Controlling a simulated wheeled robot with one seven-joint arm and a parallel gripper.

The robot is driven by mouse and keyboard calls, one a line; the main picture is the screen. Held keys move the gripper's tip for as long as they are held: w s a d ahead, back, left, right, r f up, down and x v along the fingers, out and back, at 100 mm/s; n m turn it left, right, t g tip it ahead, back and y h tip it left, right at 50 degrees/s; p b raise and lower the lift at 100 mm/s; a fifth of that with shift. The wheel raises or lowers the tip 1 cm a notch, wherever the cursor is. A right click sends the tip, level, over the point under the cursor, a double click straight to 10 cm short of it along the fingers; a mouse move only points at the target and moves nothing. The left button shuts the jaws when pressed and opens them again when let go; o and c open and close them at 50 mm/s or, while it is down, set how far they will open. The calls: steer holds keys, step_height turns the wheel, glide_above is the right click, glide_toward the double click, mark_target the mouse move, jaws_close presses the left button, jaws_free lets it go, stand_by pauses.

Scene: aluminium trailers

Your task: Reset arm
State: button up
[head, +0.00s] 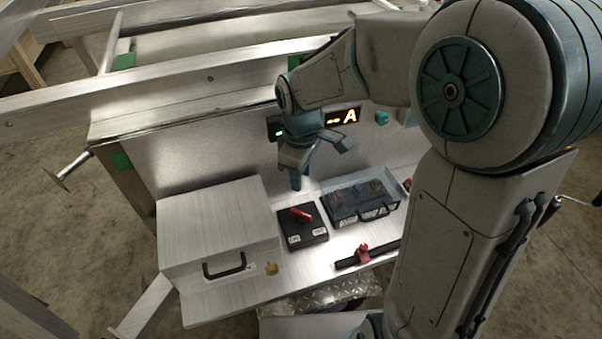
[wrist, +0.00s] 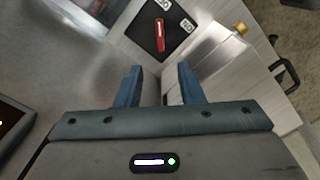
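My gripper (wrist: 158,82) is open in the wrist view, with its two blue fingers apart and nothing between them. In the head view my gripper (head: 310,172) hangs from my arm above the workbench (head: 215,308), in front of the upright back panel. A black switch box (head: 303,232) with a red lever (head: 301,214) lies below it and a little towards the front. The box also shows in the wrist view (wrist: 148,37), with its red lever (wrist: 160,36) beyond the fingertips. The gripper touches neither.
A large metal case (head: 215,228) with a black handle stands left of the switch box. A clear-lidded bin (head: 358,203) sits to the right. A black bar with a red clamp (head: 363,254) lies in front.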

stand_by(0.3)
steer(key=s+d+r+m+t+p, duration=0.2)
steer(key=s+d+r+m+p, duration=0.1)
steer(key=s+d+r+m, duration=0.6)
steer(key=shift+s+d+r+m+t, duration=0.15)
steer(key=shift+s+d+m+t, duration=0.25)
steer(key=shift+s+d+m, duration=1.3)
steer(key=shift+a, duration=0.1)
